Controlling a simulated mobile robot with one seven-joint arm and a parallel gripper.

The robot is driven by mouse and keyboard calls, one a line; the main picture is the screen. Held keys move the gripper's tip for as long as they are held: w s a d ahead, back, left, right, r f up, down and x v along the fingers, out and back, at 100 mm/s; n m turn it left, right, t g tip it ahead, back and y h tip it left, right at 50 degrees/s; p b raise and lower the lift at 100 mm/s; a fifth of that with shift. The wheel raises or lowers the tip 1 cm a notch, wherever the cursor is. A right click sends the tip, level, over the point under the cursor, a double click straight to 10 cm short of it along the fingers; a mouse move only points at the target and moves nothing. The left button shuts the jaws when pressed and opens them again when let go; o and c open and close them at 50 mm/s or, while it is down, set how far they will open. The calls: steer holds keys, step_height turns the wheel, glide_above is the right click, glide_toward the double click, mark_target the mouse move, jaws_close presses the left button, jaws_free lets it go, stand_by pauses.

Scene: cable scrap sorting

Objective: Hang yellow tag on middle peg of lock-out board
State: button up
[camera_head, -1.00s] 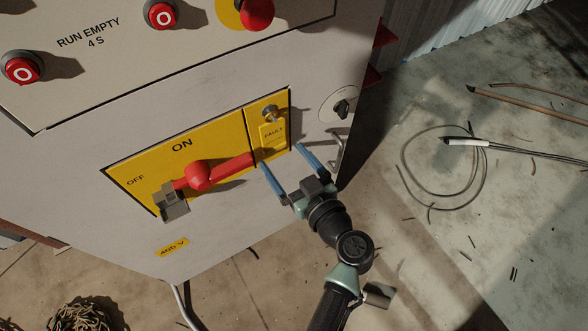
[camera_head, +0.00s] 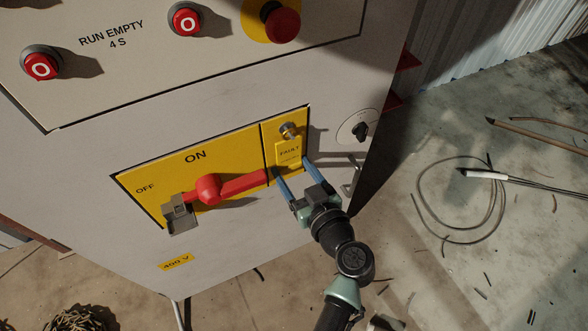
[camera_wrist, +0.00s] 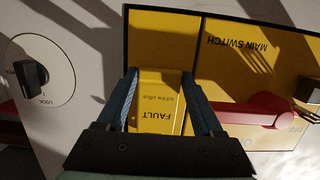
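The yellow tag (camera_head: 289,152), marked FAULT, hangs below a metal knob (camera_head: 290,130) on the right part of the yellow switch panel. My gripper (camera_head: 290,164) is at the tag's lower end, with its two blue fingers apart. In the wrist view the tag (camera_wrist: 159,100) lies between the fingers, one along each side. Narrow gaps seem to show, and I see no firm grip. No lock-out board or row of pegs is in view.
The red switch handle (camera_head: 235,188) lies just left of my fingers, pointing along ON. A lock knob (camera_head: 360,130) and a bent metal handle (camera_head: 352,175) are to the right. Red buttons sit above. Cable scraps (camera_head: 460,205) lie on the floor at right.

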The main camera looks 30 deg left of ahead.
steer(key=shift+c, duration=1.3)
steer(key=shift+r, duration=0.3)
steer(key=shift+r, duration=0.25)
steer(key=shift+f+v, duration=0.2)
steer(key=shift+v, duration=1.3)
steer(key=shift+f+v, duration=0.15)
steer(key=shift+v, duration=1.3)
steer(key=shift+d, duration=0.1)
steer(key=w+d+f+m+t+h, duration=0.1)
steer(key=d+f+m+t+h, duration=0.55)
steer(key=d+m+h, duration=0.45)
steer(key=s+r+p, duration=0.1)
steer(key=r+p, duration=1)
steer(key=r, duration=0.1)
steer(key=s+d+r+h+p, duration=0.1)
steer(key=s+r+p, duration=0.1)
steer(key=r+p, duration=0.9)
steer(key=shift+s+d+r+n+p, duration=0.2)
steer(key=shift+s+r+n+p, duration=0.1)
steer(key=shift+r, duration=0.55)
